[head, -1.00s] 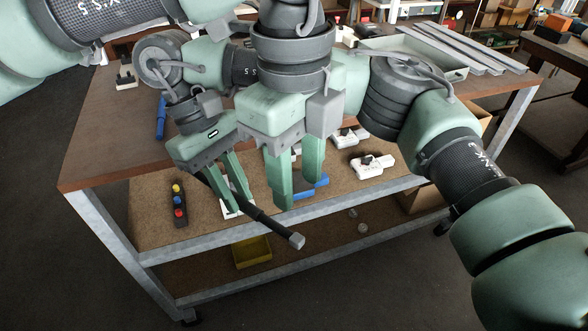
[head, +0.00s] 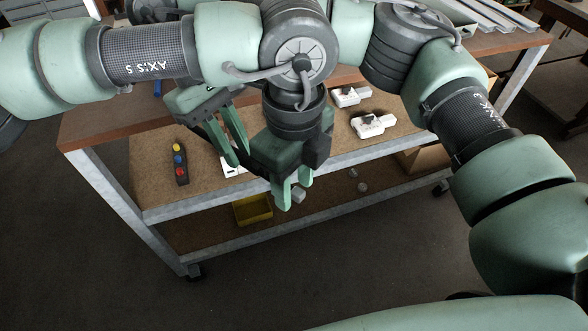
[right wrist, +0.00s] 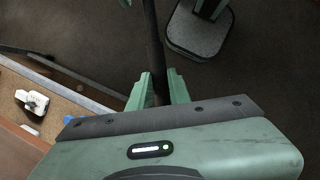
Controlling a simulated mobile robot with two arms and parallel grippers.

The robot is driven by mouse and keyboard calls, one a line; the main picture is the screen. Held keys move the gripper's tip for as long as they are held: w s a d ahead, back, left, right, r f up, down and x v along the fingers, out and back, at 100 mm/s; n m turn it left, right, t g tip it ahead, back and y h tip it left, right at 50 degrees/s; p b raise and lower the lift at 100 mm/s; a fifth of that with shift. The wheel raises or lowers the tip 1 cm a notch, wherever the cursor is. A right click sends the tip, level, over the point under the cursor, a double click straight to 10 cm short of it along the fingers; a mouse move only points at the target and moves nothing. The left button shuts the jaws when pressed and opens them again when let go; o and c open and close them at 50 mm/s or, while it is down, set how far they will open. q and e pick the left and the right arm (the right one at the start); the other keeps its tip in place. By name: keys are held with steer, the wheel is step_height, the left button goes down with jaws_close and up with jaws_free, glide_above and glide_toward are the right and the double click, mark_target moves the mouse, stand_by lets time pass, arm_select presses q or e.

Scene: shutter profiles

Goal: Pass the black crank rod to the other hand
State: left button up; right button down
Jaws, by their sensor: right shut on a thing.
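The black crank rod (right wrist: 150,25) stands between the fingers of my right gripper (right wrist: 158,88) in the right wrist view and runs up out of the picture. In the head view my right gripper (head: 237,152) is left of my left gripper (head: 294,188). My right gripper is shut on the rod. Most of the rod is hidden there behind my left gripper; its pale square end (head: 299,196) shows by the left fingertips. My left gripper is open, fingers pointing down, close to the rod. A green fingertip at the top of the right wrist view stands beside the rod, apart from it.
The workbench (head: 110,125) has a lower shelf with a control box with coloured buttons (head: 180,165), white devices (head: 372,124) and a yellow bin (head: 253,209) beneath. Grey metal profiles (head: 490,20) lie at the back right. The floor in front is clear.

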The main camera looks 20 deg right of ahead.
arm_select(q)
jaws_close()
arm_select(e)
steer(key=c, duration=1.2)
jaws_free()
steer(key=shift+c, duration=0.2)
steer(key=shift+r, duration=0.1)
